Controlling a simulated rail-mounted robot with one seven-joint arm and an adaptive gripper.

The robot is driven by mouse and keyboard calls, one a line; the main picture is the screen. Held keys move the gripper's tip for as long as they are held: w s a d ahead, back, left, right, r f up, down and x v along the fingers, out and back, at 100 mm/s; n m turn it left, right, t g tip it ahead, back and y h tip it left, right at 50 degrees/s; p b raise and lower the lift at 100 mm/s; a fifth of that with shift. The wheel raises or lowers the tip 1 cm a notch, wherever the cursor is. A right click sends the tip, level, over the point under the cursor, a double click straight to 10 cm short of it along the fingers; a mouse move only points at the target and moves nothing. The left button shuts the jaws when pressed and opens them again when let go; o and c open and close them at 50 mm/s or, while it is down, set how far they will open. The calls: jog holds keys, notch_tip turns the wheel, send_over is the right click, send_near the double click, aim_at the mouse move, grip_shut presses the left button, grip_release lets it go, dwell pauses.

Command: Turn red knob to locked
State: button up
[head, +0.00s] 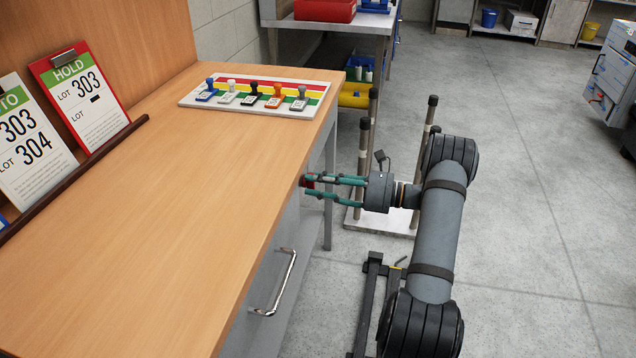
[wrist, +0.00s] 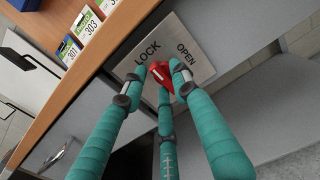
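The red knob (wrist: 163,77) sits on a plate (wrist: 203,57) marked LOCK on the left and OPEN on the right, on the cabinet front under the table edge. Part of the knob is covered by my fingers, and its exact pointing is hard to read. In the head view a little of the red knob (head: 308,182) shows at the table's edge. My gripper (wrist: 160,74) has its teal fingers spread on both sides of the knob, with a third finger below. In the head view my gripper (head: 308,187) reaches in from the right. The fingers look open around the knob; contact is unclear.
The wooden table (head: 170,200) overhangs the cabinet front. A metal drawer handle (head: 280,283) sticks out nearer the camera. A rack with upright posts (head: 362,160) stands close behind my gripper. A board of stamps (head: 255,92) and lot signs (head: 82,98) are on the table.

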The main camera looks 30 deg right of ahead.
jog(key=shift+o, duration=0.4)
jog(key=v, duration=1.2)
jog(key=x, duration=1.2)
